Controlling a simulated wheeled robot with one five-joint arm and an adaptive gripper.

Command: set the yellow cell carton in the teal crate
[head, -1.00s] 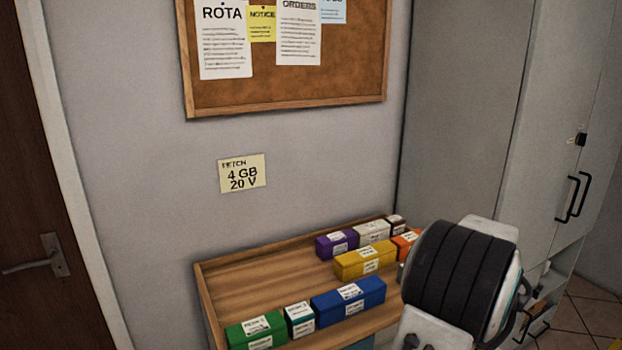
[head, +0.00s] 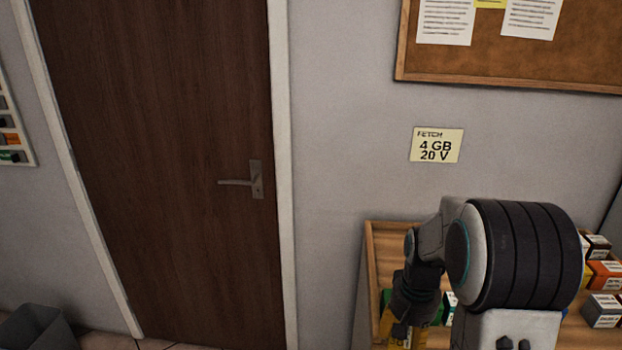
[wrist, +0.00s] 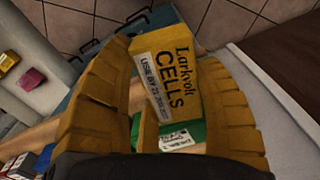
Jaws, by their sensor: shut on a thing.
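The yellow cell carton (wrist: 182,75), printed "Larkvolt CELLS" with a white use-by label, is between the two ridged yellow fingers of my gripper (wrist: 165,62) in the wrist view. The gripper is shut on it, and the carton is tilted. In the head view my gripper (head: 403,335) is at the bottom edge, partly cut off, over the left part of the wooden shelf. A narrow teal edge (wrist: 88,42) shows beyond the left finger in the wrist view; I cannot tell whether it is the teal crate. No whole crate shows.
The wooden shelf top (head: 383,262) holds several boxes, including a green box (wrist: 180,137) below the carton. Grey and orange boxes (head: 603,272) stand at the right. A brown door (head: 160,150) is at left, with a grey bin (head: 38,330) on the floor.

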